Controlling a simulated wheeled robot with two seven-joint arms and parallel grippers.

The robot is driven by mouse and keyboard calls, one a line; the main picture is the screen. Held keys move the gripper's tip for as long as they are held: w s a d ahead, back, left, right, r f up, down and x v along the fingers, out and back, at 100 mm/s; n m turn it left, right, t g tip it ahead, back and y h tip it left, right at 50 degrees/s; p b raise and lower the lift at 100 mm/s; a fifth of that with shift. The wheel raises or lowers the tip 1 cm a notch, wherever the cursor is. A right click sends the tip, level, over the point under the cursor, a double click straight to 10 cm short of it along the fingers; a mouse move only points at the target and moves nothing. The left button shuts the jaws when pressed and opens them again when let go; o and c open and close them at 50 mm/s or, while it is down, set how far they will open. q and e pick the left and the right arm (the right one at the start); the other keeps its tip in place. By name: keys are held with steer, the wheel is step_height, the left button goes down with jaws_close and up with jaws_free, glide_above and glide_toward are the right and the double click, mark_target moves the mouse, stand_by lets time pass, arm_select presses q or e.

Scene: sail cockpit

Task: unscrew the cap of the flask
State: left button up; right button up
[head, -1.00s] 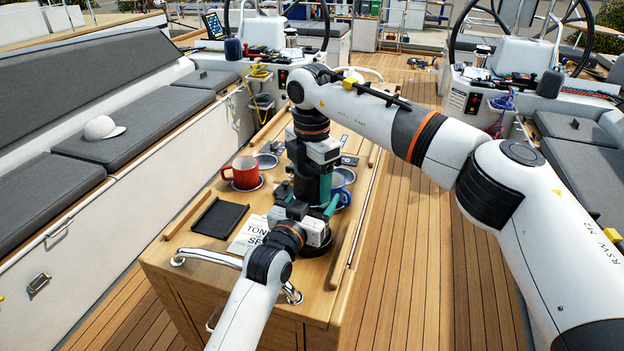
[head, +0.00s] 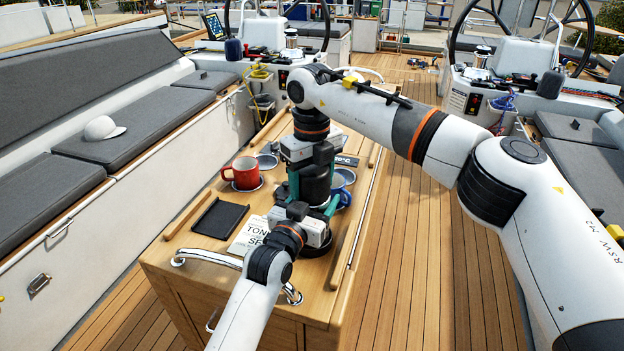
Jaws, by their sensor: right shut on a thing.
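The dark flask (head: 317,186) stands upright on the wooden cockpit table, partly hidden by both grippers. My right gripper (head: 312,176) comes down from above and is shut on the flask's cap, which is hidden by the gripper. Its teal fingers lie on either side of the flask's upper part. My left gripper (head: 318,212) reaches in from the front, low at the flask's body, with a teal finger showing along the right side. Its other fingertip is hidden, so I cannot tell how far it is closed.
A red mug (head: 244,172) stands left of the flask, and a blue mug (head: 344,196) is close on the right. A black tray (head: 219,219) and a booklet (head: 246,235) lie at front left. Metal rails and raised wooden edges border the table (head: 250,283).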

steer(key=o, duration=1.1)
steer(key=shift+s+a, duration=0.1)
steer(key=shift+a, duration=0.05)
